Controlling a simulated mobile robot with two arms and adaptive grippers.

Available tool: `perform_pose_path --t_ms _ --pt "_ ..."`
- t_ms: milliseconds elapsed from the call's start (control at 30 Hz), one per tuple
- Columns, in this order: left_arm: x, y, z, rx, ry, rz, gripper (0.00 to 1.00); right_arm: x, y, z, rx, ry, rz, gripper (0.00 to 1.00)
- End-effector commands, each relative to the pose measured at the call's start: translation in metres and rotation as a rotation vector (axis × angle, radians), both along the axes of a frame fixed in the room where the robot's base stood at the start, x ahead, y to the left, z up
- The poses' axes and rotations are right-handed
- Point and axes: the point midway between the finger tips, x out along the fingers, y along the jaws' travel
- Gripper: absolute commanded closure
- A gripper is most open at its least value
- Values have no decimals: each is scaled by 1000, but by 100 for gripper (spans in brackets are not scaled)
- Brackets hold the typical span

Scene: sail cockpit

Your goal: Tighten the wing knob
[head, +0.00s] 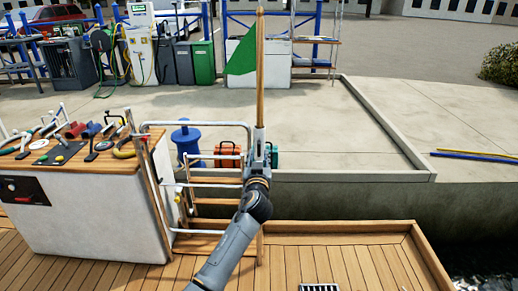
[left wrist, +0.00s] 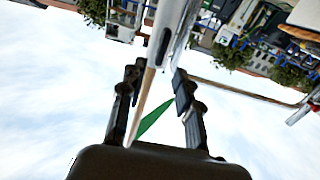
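A wooden staff (head: 260,75) with a green flag (head: 242,58) stands upright in the middle of the head view. My left gripper (head: 259,148) is in front of its lower part, at a pale socket or tube. In the left wrist view my left gripper (left wrist: 157,74) is open, with one finger on each side of the staff (left wrist: 143,104) and the white tube (left wrist: 172,28). No contact is clear. A small dark part (left wrist: 163,48) shows on the tube; I cannot tell whether it is the wing knob. The knob is not clearly visible in the head view. My right gripper is out of view.
A bench (head: 80,222) with several tools on top stands at the left. White rails and wooden steps (head: 213,199) are left of my arm. A blue bollard (head: 186,142) and a red case (head: 228,154) are on the quay behind. The deck at right is mostly clear.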

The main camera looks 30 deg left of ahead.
Motion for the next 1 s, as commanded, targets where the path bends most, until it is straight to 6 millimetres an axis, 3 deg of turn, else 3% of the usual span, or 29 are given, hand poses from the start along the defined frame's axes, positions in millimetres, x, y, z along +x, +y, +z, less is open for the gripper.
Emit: perform_pose_path --t_ms 267,400,867,1000 --pt "44 22 -1 0 1 1 67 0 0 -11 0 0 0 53" --pt "57 27 -2 0 1 0 67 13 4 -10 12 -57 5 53" --pt "65 31 -1 -1 2 -1 67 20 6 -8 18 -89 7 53" --pt "65 31 -1 -1 2 -1 96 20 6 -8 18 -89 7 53"
